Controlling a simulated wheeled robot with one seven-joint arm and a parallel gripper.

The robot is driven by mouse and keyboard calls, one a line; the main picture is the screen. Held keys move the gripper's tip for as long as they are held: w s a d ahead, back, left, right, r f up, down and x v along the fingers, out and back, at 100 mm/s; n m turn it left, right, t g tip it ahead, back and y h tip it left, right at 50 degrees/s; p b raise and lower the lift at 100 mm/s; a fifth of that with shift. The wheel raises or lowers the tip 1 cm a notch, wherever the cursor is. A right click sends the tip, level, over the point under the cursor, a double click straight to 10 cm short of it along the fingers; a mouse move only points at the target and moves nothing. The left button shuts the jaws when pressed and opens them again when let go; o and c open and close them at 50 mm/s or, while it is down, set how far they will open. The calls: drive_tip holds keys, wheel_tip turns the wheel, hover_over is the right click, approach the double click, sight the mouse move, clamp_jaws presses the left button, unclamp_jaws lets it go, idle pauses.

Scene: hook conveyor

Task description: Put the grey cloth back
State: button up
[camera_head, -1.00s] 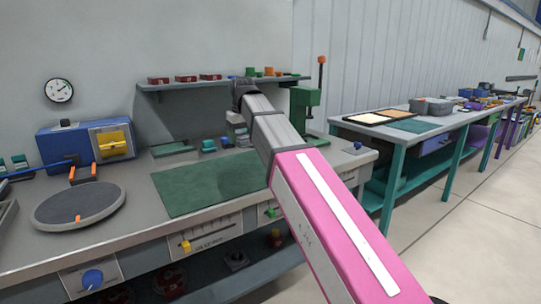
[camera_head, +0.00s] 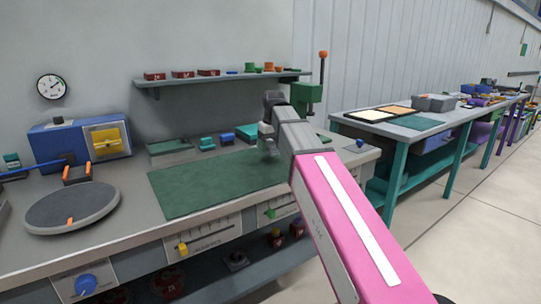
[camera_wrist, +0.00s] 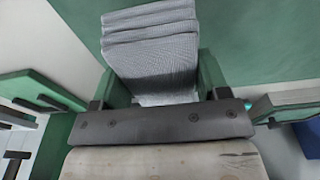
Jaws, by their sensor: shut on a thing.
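The grey cloth (camera_wrist: 155,55) shows in the wrist view as a folded, ribbed stack. It sits between the two green fingers of my gripper (camera_wrist: 160,85), which is shut on it. In the head view my gripper (camera_head: 268,140) is small and partly hidden by my arm. It is over the back right part of the dark green mat (camera_head: 200,190) on the workbench. The cloth is too small there to make out clearly. The mat also shows in the wrist view (camera_wrist: 260,40) behind the cloth.
Along the bench's back stand a green tray (camera_head: 170,147), teal and blue pieces and a green press (camera_head: 307,95). A shelf (camera_head: 220,80) with red and orange parts hangs above. A round turntable (camera_head: 72,207) and blue box (camera_head: 75,143) are left. The mat's left part is clear.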

sight(271, 161)
drive_tip(key=shift+f, duration=2)
drive_tip(key=shift+f, duration=0.1)
drive_tip(key=o, duration=1)
drive_tip(key=r, duration=0.7)
drive_tip(key=s+r, duration=0.1)
drive_tip(key=r, duration=0.3)
drive_tip(key=shift+d+r, duration=0.1)
drive_tip(key=shift+d, duration=0.3)
drive_tip(key=shift+s+r, duration=0.1)
drive_tip(key=shift+r, duration=0.4)
